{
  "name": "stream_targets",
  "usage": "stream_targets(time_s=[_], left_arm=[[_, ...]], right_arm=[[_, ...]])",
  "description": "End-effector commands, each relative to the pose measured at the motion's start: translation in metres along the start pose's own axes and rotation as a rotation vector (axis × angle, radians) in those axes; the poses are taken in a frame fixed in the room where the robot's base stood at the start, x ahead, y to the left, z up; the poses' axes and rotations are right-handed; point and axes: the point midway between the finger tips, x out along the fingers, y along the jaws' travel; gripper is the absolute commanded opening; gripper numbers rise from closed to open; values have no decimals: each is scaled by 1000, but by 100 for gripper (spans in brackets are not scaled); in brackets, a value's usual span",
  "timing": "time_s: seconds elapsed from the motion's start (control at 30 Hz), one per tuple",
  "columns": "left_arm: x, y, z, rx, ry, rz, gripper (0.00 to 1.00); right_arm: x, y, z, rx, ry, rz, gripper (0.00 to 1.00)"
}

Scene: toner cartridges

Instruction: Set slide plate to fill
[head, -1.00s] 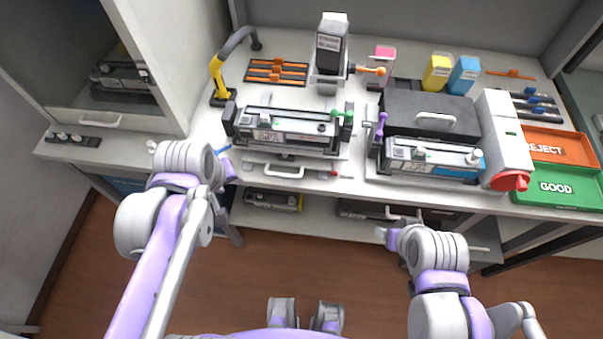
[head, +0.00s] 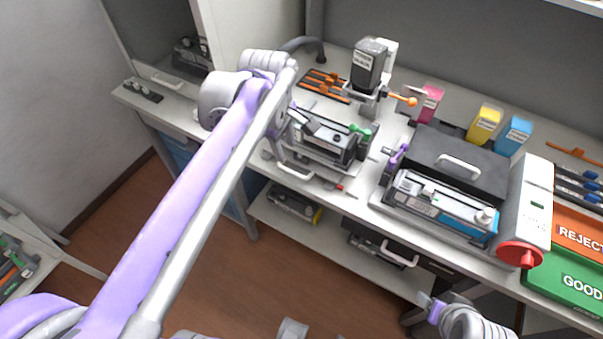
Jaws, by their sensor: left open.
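The slide plate (head: 320,180) is at the left station on the bench, with a white front handle (head: 294,173) and a small red mark near its right front corner. A dark toner cartridge (head: 335,143) lies in the cradle on it, with a green knob at its right end. The hopper (head: 368,65) with an orange knob stands behind. My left gripper (head: 303,121) is open over the cartridge's left end, partly hidden by my wrist; I cannot tell if it touches. My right gripper (head: 432,304) is low in front of the bench, its jaws unclear.
A second cartridge (head: 445,205) sits in the right station before a black lidded box (head: 457,165). A white unit with a red knob (head: 520,253) and orange REJECT and green GOOD trays (head: 575,282) are at the right. Open floor lies in front.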

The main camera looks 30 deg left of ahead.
Motion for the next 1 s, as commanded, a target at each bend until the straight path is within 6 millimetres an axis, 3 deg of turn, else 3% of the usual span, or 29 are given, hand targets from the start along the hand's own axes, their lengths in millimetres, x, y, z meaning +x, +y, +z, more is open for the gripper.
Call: stream_targets(time_s=[0.17, 0.5, 0.7, 1.0], left_arm=[[9, 2, -1, -18, -1, -4, 45], [71, 1, -1, -14, -1, -3, 45], [98, 1, -1, -14, -1, -3, 45], [108, 1, -1, -14, 0, -2, 45]], right_arm=[[1, 0, 1, 0, -1, 0, 67], [7, 0, 5, 0, -3, 0, 67], [9, 0, 7, 0, -5, 0, 67], [9, 0, 7, 0, -5, 0, 67]])
